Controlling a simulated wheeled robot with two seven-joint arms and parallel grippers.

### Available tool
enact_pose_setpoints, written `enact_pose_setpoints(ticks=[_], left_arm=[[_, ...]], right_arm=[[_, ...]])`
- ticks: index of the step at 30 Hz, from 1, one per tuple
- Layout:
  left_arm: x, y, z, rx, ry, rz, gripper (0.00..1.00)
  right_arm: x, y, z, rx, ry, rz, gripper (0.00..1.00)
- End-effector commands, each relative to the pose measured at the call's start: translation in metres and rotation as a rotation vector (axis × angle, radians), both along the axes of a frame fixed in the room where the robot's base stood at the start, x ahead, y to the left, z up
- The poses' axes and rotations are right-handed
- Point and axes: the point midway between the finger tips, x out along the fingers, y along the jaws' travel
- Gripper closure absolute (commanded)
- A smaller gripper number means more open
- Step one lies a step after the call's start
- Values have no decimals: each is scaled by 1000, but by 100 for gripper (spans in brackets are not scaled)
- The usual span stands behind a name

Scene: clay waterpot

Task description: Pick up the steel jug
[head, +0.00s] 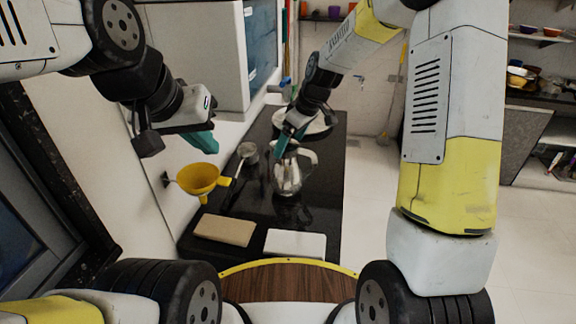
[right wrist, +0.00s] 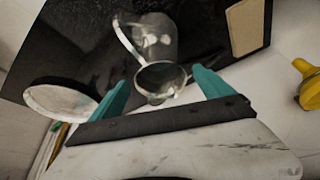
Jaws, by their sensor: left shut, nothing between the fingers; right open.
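The steel jug (head: 287,174) stands upright on the black counter in the head view, with its handle to the right. In the right wrist view the shiny jug (right wrist: 160,42) lies ahead of the fingers, its open mouth near and between the teal fingertips. My right gripper (head: 284,141) is open just above the jug, partly covering its top in the head view. The right wrist view shows the gripper (right wrist: 160,78) with empty space between its fingers; contact with the jug cannot be told. My left gripper (head: 205,142) is shut and empty, left of the counter.
A small metal pot (head: 246,152) and a yellow vessel (head: 197,177) are to the left. A tan board (head: 224,230) and a white board (head: 296,244) lie in front. The white wall borders the counter's left side.

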Motion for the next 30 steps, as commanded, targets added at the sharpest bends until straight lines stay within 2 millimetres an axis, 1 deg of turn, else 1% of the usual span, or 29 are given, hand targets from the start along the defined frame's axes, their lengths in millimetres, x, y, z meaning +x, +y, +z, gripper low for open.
enact_pose_setpoints(ticks=[5, 9, 12, 16, 22, 23, 24, 26, 30], left_arm=[[0, 0, 0, 0, 0, 0, 100], [0, 0, 0, 0, 0, 0, 100], [0, 0, 0, 0, 0, 0, 100], [0, 0, 0, 0, 0, 0, 100], [0, 0, 0, 0, 0, 0, 100], [0, 0, 0, 0, 0, 0, 100], [0, 0, 0, 0, 0, 0, 100], [0, 0, 0, 0, 0, 0, 100], [0, 0, 0, 0, 0, 0, 100]], right_arm=[[3, 5, -16, 0, 3, 0, 9], [8, 13, -39, -1, 5, -1, 9], [11, 17, -51, 0, 3, 0, 9], [13, 19, -58, -1, 1, -1, 9], [13, 20, -58, 0, 0, -1, 9], [13, 19, -58, 0, 0, -1, 13], [13, 19, -58, 0, 0, -1, 21], [13, 19, -58, 0, 0, -1, 32], [13, 19, -58, 0, 1, -2, 60]])
